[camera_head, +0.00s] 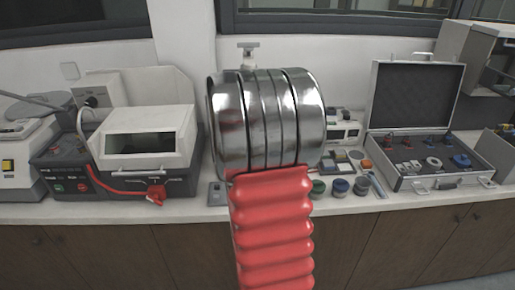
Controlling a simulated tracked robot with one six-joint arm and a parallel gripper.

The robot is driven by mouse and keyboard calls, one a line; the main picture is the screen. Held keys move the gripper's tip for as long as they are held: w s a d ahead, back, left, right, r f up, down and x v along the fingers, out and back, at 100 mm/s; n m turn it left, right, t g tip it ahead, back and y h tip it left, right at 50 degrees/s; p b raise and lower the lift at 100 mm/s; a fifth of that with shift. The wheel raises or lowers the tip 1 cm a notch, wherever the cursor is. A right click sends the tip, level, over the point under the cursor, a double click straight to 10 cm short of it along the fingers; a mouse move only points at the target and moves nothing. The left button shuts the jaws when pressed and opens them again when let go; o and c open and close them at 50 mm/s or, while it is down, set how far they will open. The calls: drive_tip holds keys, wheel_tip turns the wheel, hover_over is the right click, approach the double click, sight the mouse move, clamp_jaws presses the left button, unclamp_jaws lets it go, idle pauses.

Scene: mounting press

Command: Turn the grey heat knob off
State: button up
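I cannot make out the grey heat knob for sure. A small round dark knob (91,102) shows on the front of a grey box at the back left, but I cannot tell whether it is the heat knob. My own arm, a shiny metal drum with a red ribbed sleeve, fills the middle of the view and hides the bench behind it. A pale T-shaped top (248,48) of something sticks up just behind the drum; its lower part is hidden. My gripper does not show.
A white-hooded machine (150,140) with a red handle stands left of my arm, a machine with a yellow switch (8,165) at the far left. Small jars (340,187) and an open silver case (440,183) stand to the right. Cabinets front the bench (400,203).

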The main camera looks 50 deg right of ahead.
drive_tip(key=shift+w+a+f, duration=0.15)
drive_tip(key=shift+a+f, duration=0.05)
drive_tip(key=o, duration=1.1)
drive_tip(key=shift+d+r, duration=0.1)
drive_tip(key=shift+c, duration=0.2)
drive_tip(key=v, duration=1.4)
drive_tip(key=shift+d, duration=0.1)
